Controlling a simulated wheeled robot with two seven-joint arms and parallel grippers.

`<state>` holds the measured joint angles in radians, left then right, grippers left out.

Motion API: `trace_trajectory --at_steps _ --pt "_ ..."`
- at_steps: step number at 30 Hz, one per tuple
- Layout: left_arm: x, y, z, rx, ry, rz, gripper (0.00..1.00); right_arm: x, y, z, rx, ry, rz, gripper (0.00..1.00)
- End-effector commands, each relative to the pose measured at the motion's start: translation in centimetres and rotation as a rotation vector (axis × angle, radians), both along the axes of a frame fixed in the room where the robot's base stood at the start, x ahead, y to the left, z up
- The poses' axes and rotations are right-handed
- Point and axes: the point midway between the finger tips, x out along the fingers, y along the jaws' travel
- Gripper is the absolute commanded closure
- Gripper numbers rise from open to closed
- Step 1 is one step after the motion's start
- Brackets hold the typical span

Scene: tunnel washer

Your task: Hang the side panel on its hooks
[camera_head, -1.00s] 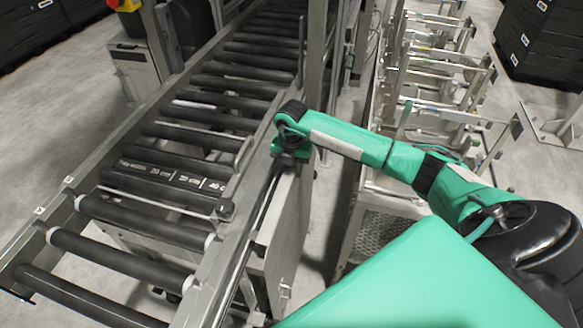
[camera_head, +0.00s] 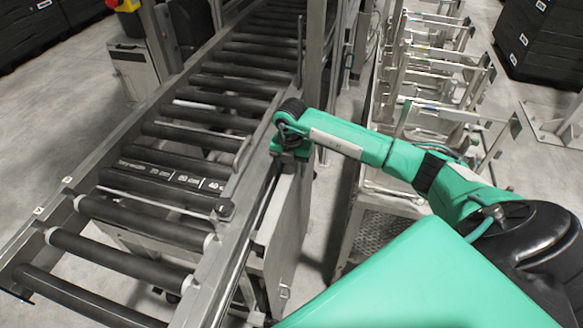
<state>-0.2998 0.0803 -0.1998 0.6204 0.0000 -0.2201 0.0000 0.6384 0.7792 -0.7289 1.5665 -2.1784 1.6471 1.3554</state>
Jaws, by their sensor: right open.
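The side panel (camera_head: 287,225) is a flat grey sheet. It stands upright along the right side of the roller conveyor, below the side rail. My right gripper (camera_head: 289,166) is over the panel's top edge, pointing down beside the rail. It is open; its fingertips are small and mostly hidden by the wrist, so I cannot tell whether they touch the panel. The hooks are hidden, and I cannot tell whether the panel sits on them. My left gripper is out of view.
The roller conveyor (camera_head: 160,178) runs from lower left to the top. A metal rack (camera_head: 440,75) with several frames stands to the right, with a narrow strip of floor between. A steel post (camera_head: 314,60) rises just beyond my gripper. Black crates (camera_head: 545,40) stand at upper right.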

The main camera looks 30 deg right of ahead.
Motion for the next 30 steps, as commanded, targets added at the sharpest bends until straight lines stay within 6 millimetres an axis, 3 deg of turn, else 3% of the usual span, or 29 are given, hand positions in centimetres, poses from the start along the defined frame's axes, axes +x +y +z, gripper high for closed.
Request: trace_trajectory --at_steps 16,22,30 --pt "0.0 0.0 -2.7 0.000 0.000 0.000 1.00 0.2 -0.1 11.3 0.000 -0.013 0.000 0.42" --pt "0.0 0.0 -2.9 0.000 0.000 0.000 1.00 0.2 -0.1 13.3 0.001 -0.011 -0.002 0.42" --pt "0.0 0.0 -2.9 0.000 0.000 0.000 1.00 0.1 -0.2 13.6 0.001 -0.009 -0.002 0.42"
